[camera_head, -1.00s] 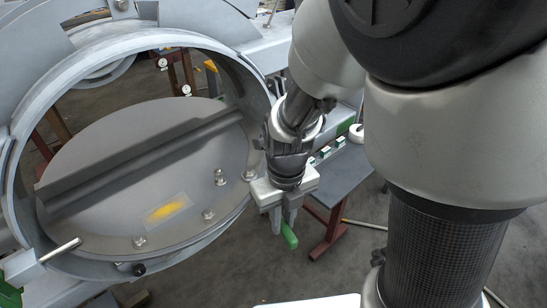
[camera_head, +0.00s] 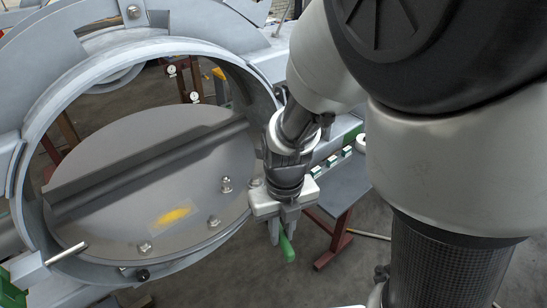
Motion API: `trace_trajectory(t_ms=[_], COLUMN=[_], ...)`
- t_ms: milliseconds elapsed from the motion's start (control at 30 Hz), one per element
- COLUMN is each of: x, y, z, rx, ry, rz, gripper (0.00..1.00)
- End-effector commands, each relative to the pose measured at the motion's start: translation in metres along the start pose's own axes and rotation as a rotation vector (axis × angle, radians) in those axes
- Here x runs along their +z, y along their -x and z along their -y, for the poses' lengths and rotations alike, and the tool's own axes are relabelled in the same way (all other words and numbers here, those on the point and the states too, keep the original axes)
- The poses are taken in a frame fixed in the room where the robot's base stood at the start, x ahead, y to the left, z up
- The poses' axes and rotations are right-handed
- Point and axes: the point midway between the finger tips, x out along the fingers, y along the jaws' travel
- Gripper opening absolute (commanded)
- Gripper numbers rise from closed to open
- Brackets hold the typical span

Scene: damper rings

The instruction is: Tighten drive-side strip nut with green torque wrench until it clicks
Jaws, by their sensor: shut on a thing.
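My gripper (camera_head: 281,231) points down just right of the damper ring's lower right rim. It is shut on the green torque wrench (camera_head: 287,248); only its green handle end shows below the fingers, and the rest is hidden. The round grey damper disc (camera_head: 130,150) sits inside the grey ring (camera_head: 50,103). Bolts with nuts stand along its near edge: one at the right (camera_head: 226,184), one at lower right (camera_head: 213,221) and one at the bottom (camera_head: 145,247). I cannot tell which is the drive-side nut. The wrench is apart from these nuts.
A dark side table (camera_head: 343,184) on red legs stands behind my gripper, with small green and white blocks (camera_head: 331,161) by it. A metal pin (camera_head: 66,254) sticks out at the ring's lower left. A yellow patch (camera_head: 174,215) marks the disc. The floor below is mostly open.

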Motion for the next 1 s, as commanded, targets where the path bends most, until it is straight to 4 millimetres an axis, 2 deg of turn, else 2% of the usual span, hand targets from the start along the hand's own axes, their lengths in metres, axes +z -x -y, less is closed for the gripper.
trace_trajectory(t_ms=[500,1000], x=[0.004,0.002], y=[0.002,0.006], z=[0.018,0.019], rx=[0.002,0.001], ry=[0.097,0.099], rz=[0.013,0.011], gripper=[0.0,0.0])
